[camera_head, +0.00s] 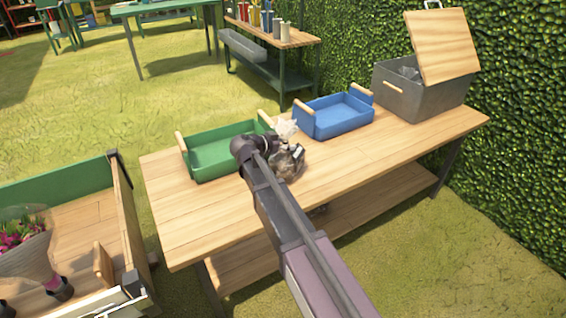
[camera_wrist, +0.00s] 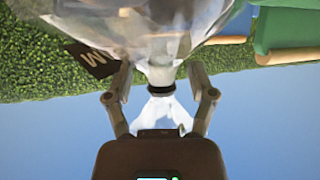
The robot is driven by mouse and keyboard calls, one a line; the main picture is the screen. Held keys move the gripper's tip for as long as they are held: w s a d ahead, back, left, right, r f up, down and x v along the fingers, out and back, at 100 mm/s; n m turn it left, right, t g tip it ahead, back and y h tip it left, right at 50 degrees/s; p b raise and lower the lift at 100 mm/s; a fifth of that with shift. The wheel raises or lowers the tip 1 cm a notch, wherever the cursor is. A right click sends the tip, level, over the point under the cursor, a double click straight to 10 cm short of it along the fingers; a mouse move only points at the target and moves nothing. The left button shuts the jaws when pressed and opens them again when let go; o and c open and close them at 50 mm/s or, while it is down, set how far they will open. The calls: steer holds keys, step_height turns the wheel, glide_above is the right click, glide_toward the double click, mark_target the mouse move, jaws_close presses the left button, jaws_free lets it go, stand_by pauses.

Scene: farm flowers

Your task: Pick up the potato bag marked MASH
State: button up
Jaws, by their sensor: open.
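A clear plastic bag (camera_head: 288,165) with a brownish content stands on the wooden table, partly hidden behind my arm in the head view. Its gathered whitish top (camera_head: 286,128) sticks up. In the wrist view, the bag (camera_wrist: 150,18) fills the upper middle, and a dark band ties its neck. A dark tag (camera_wrist: 92,60) beside it shows a letter M; the rest of the word cannot be read. My gripper (camera_wrist: 160,78) is open, with one finger on each side of the tied neck. In the head view, my gripper (camera_head: 278,148) is at the bag's upper part.
A green tray (camera_head: 203,172) with wooden handles is left of the bag, and a blue tray (camera_head: 338,125) is behind it to the right. A grey box (camera_head: 420,102) with a raised wooden lid (camera_head: 440,45) stands at the table's right end. The table's (camera_head: 200,225) front left is clear.

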mark_target(283, 134)
jaws_close()
steer(key=shift+r, duration=0.2)
stand_by(0.5)
step_height(283, 134, up, 3)
steer(key=p, duration=0.3)
steer(key=shift+r+p, duration=0.2)
steer(key=shift+p, duration=0.2)
steer(key=s+r+p, duration=0.1)
steer(key=s, duration=1.5)
steer(key=shift+a, duration=0.3)
steer(key=shift+r, duration=0.1)
